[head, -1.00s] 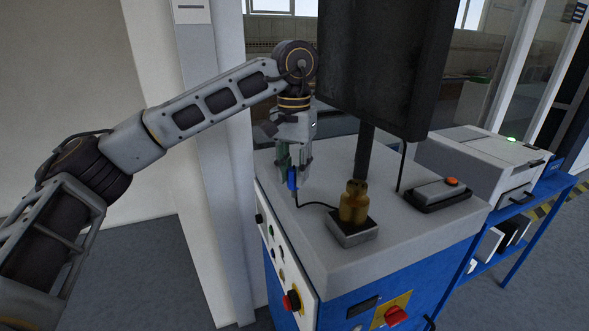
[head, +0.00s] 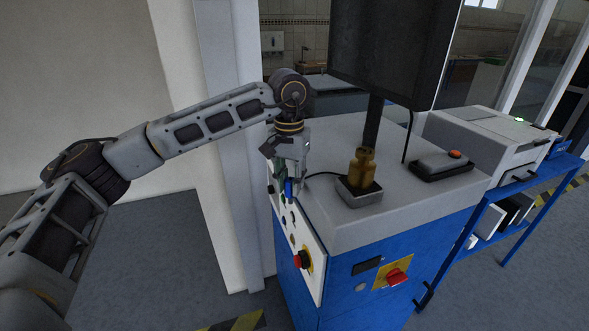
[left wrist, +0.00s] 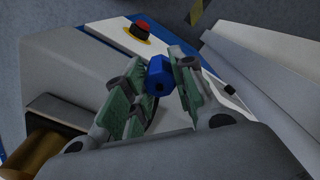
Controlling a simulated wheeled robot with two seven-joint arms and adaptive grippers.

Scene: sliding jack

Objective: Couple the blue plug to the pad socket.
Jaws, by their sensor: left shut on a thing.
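The blue plug (head: 289,187) is held between the green-padded fingers of my left gripper (head: 284,182), at the front left edge of the machine top. It also shows in the left wrist view (left wrist: 159,76), its hexagonal end facing the camera. A black cable (head: 322,175) runs from near the plug toward a small pad (head: 358,199) with a brass weight (head: 362,170) on it. The white side panel (head: 312,241) below the gripper carries several small round fittings. I cannot tell which one is the pad socket. The plug looks apart from the panel. My right gripper is not in view.
A red knob (head: 301,259) sits low on the panel. A dark screen (head: 395,50) on a post stands above the machine, and a box with an orange button (head: 454,155) lies at right. A pillar (head: 232,150) stands close behind my left arm.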

